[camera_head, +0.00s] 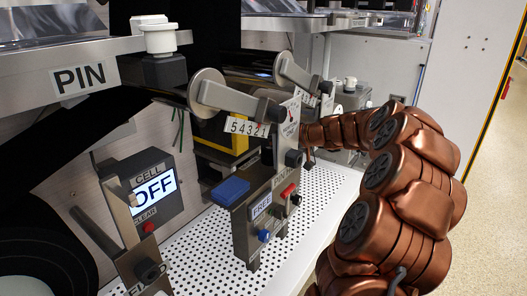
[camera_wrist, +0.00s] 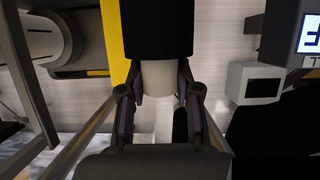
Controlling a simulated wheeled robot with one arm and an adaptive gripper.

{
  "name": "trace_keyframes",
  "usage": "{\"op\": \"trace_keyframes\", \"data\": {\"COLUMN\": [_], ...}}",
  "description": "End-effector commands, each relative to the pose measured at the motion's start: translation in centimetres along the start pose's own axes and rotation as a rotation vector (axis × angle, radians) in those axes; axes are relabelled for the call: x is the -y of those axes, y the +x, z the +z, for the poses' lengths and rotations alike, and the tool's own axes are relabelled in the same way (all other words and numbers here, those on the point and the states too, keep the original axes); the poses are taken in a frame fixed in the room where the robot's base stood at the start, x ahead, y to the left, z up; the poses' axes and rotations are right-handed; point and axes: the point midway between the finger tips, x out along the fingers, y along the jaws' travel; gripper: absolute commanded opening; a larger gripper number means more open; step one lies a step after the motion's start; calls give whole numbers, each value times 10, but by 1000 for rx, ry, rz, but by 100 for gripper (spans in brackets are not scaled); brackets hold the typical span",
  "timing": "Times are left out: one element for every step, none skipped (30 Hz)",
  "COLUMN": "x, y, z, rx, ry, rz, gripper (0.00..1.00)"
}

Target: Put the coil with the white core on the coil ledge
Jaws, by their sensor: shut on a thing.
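In the wrist view a black coil (camera_wrist: 150,25) with a white core (camera_wrist: 158,80) stands at the top middle. My gripper (camera_wrist: 158,88) has its two fingers shut on the white core, one on each side. In the head view my copper arm reaches in from the right, and its end goes behind the upright panel (camera_head: 287,130), so the gripper and the held coil are hidden there. I cannot tell for sure which surface is the coil ledge.
A yellow-edged part (camera_head: 225,143) shows behind the panel. A white perforated shelf (camera_head: 190,255) lies below. The FREE box (camera_head: 262,208), the OFF display box (camera_head: 150,190) and rollers (camera_head: 207,92) stand close by. Open floor (camera_head: 495,190) is at the right.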

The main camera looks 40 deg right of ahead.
Motion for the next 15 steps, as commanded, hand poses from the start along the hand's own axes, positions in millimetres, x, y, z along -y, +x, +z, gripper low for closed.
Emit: {"op": "trace_keyframes", "data": {"x": [0, 0, 0, 0, 0, 0, 0, 0, 0, 0, 0, 0, 0, 0, 0], "y": [7, 10, 14, 16, 17, 19, 20, 22, 26, 30, 31, 33, 35, 37, 38], "z": [-2, -3, -5, -6, -7, -8, -8, -8, -10, -9, -1, 5, 9, 13, 17], "rx": [0, 0, 1, 0, 0, 0, 0, 0, 0, 0, 1, 1, 2, 2, 1], "ry": [-1, -1, -1, 0, 0, 1, 1, 1, 2, 2, 4, 5, 4, 4, 5], "rz": [-1, 0, 0, 0, 0, 0, 0, 0, -1, -2, -1, -1, -1, -1, -1], "gripper": [0, 0, 0, 0, 0, 0, 0, 0, 0, 0, 0, 0, 0, 0, 0]}}
